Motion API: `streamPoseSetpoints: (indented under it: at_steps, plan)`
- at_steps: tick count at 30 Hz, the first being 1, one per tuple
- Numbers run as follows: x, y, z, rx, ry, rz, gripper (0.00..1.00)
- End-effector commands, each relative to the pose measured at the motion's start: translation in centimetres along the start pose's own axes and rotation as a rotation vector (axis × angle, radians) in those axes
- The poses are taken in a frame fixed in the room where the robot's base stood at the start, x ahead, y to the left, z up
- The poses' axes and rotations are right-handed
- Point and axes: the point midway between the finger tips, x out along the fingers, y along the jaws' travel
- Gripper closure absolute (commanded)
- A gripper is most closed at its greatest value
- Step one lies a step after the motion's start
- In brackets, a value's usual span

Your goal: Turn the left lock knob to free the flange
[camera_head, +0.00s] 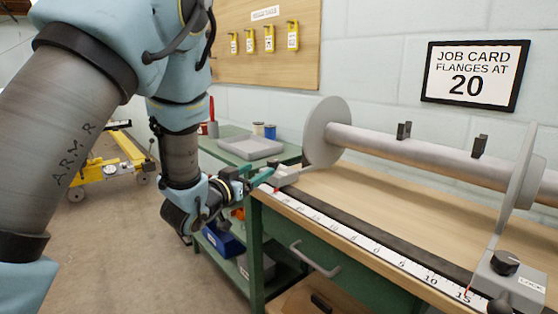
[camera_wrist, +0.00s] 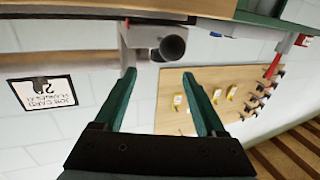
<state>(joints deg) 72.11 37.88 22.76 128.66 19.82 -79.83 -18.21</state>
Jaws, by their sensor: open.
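The left flange (camera_head: 322,132) is a grey disc standing upright on the grey beam at the left of the bench. Its grey lock block (camera_head: 287,175) sits at the bench's front edge; the left knob cannot be made out in the head view. In the wrist view, a dark round knob (camera_wrist: 172,47) shows on a pale block, near and beyond the fingertips. My gripper (camera_head: 260,175) has green fingers and is just left of the lock block. In the wrist view my gripper (camera_wrist: 158,76) is open and empty, its fingers apart from the knob.
The right flange (camera_head: 516,190) stands at the far right above a LOCK block with a black knob (camera_head: 505,263). A numbered scale (camera_head: 370,247) runs along the bench front. A job card (camera_head: 474,74) reads flanges at 20. A grey tray (camera_head: 250,147) sits behind my gripper.

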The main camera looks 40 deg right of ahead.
Motion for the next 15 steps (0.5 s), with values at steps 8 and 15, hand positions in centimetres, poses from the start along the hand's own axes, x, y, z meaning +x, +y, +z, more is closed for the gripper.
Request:
streamPoseSetpoints:
  at_steps: [8, 15]
  plan:
    - [5.3, 0.1, -0.1, 0.002, 0.001, 0.002, 0.27]
    - [8.2, 0.1, -0.1, 0.001, 0.001, 0.000, 0.27]
